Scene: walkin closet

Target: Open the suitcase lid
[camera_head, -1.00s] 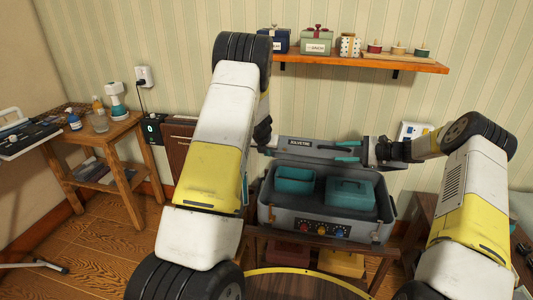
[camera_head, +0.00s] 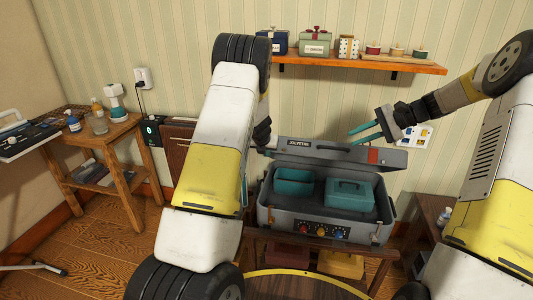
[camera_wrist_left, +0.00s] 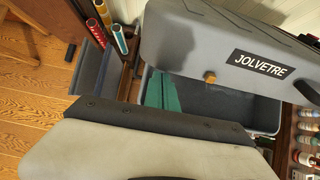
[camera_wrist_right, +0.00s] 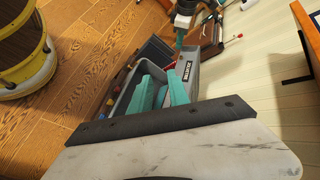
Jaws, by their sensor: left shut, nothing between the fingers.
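The grey suitcase (camera_head: 265,215) stands on a wooden stand, its lid (camera_head: 318,156) raised at the back and showing a name label. The lid also fills the upper part of the left wrist view (camera_wrist_left: 210,45). Inside the case are a teal open bin (camera_head: 293,182) and a teal lidded box (camera_head: 350,195). My left gripper's teal fingers (camera_wrist_left: 163,92) are shut and empty beside the lid's left part; my arm mostly hides them in the head view. My right gripper (camera_head: 366,132) is open and empty, above the lid's right part and apart from it.
A wall shelf (camera_head: 350,62) with boxes and small pots is above the lid. A wooden side table (camera_head: 105,135) with bottles stands at left. A wall socket panel (camera_head: 415,135) is behind my right wrist. Drawers or boxes sit below the case.

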